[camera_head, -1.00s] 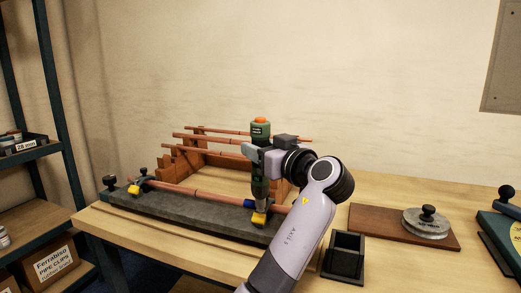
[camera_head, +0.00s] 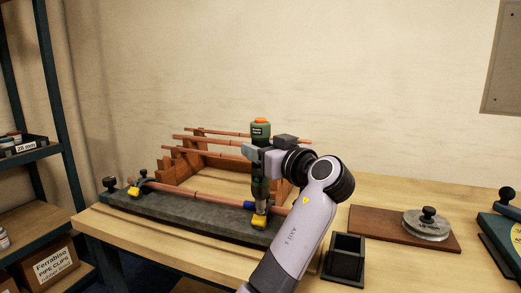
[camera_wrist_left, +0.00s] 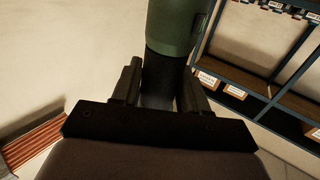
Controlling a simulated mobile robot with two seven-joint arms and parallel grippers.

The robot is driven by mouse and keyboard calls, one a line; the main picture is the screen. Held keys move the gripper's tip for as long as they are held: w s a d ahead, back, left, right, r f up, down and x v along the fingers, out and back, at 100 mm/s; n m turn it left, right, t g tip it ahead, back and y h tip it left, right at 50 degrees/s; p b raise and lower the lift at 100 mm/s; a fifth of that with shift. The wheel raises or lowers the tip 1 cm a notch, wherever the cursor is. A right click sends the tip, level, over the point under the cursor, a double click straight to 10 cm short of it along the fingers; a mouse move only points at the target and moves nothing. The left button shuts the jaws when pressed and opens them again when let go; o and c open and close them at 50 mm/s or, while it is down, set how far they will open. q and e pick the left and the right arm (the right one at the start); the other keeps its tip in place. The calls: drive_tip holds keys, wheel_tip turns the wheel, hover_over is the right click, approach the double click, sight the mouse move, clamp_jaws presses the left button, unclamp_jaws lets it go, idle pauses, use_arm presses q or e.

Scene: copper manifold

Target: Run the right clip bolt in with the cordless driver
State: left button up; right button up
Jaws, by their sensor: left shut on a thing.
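The green and black cordless driver (camera_head: 260,185) with an orange top stands upright, nose down, over the right yellow clip (camera_head: 259,221) on the dark grey bar. My left gripper (camera_head: 257,155) is shut on the driver's upper part. In the left wrist view the fingers (camera_wrist_left: 158,92) sit either side of the driver's dark body, below its green part (camera_wrist_left: 175,28). The right clip bolt is hidden or too small to make out, so I cannot tell whether the driver's tip touches it. A copper pipe (camera_head: 200,194) with a blue band (camera_head: 249,205) lies along the bar. My right gripper is not in view.
The left yellow clip (camera_head: 134,192) and a black knob (camera_head: 109,183) are at the bar's left end. Behind stands a wooden rack (camera_head: 181,169) with several copper pipes. A black open box (camera_head: 344,258) and a brown board (camera_head: 381,227) with a metal weight (camera_head: 427,225) lie to the right.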

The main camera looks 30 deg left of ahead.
sight(263, 123)
use_arm(q)
drive_tip(key=shift+r+p, duration=1.25)
drive_tip(key=shift+r, duration=1.7)
drive_tip(key=shift+f, duration=0.1)
